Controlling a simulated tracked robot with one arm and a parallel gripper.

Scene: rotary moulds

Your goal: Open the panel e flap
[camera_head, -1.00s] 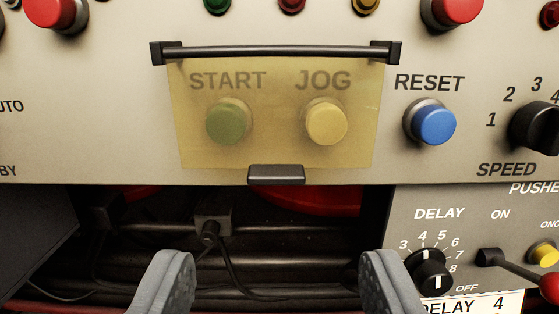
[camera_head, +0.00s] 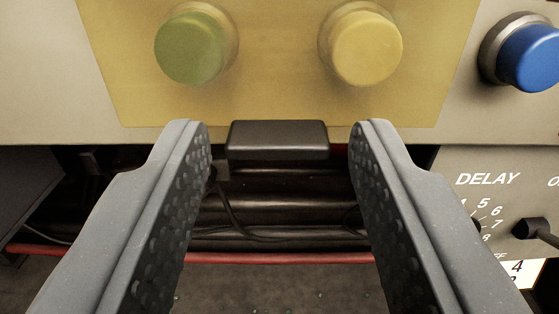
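The panel e flap (camera_head: 279,90) is a clear yellowish cover that hangs down over a green button (camera_head: 190,47) and a yellow button (camera_head: 362,46). A dark handle tab (camera_head: 278,140) sits at its bottom edge. The flap's top hinge is out of view. My gripper (camera_head: 279,135) is open, with one finger on each side of the tab. The fingertips are at about the tab's height in the picture, with a gap to it on both sides. I cannot tell how far in front of the tab they are.
A blue button (camera_head: 528,55) sticks out to the right of the flap. Below the panel is a dark recess (camera_head: 280,205) with cables and a red edge. A grey panel marked DELAY (camera_head: 490,200) with a dial and a lever stands at lower right.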

